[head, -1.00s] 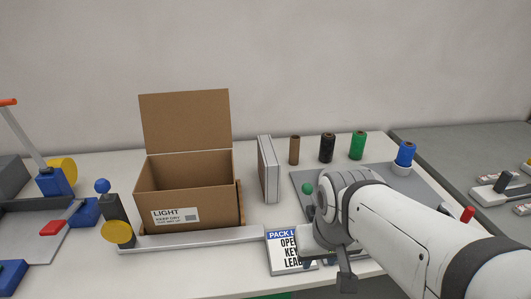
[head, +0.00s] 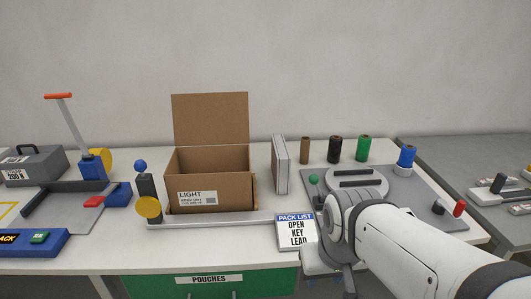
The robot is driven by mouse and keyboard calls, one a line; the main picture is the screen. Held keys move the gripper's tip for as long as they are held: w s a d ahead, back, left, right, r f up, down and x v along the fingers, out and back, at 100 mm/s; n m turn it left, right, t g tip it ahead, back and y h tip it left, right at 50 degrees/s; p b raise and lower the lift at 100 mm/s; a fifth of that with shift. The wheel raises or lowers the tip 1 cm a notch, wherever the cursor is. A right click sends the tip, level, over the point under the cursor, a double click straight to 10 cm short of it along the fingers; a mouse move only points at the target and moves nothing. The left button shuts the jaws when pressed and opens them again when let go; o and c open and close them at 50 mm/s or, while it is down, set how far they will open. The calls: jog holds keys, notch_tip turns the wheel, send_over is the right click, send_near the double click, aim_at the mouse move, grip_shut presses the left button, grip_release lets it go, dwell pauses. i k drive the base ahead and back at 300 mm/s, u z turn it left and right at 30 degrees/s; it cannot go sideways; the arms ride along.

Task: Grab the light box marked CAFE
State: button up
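No marking CAFE is readable in the head view. A pale, thin framed box (head: 280,165) stands upright on the table, its face turned edge-on, so any lettering on it is hidden. An open cardboard box (head: 208,181) to its left has a label reading LIGHT and its flap raised. My gripper (head: 330,272) is at the end of my white arm, low at the table's front edge, in front of and right of both boxes.
A pack list card (head: 296,232) lies beside my wrist. Several spools, including a green one (head: 363,148), stand behind a grey plate (head: 400,190) with a round disc. A lever press (head: 92,165) is at the left. A green drawer (head: 215,283) reads POUCHES.

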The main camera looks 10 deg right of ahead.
aim_at(280, 158)
jog(key=u, duration=0.05)
jog(key=i, duration=0.9)
jog(key=z, duration=0.05)
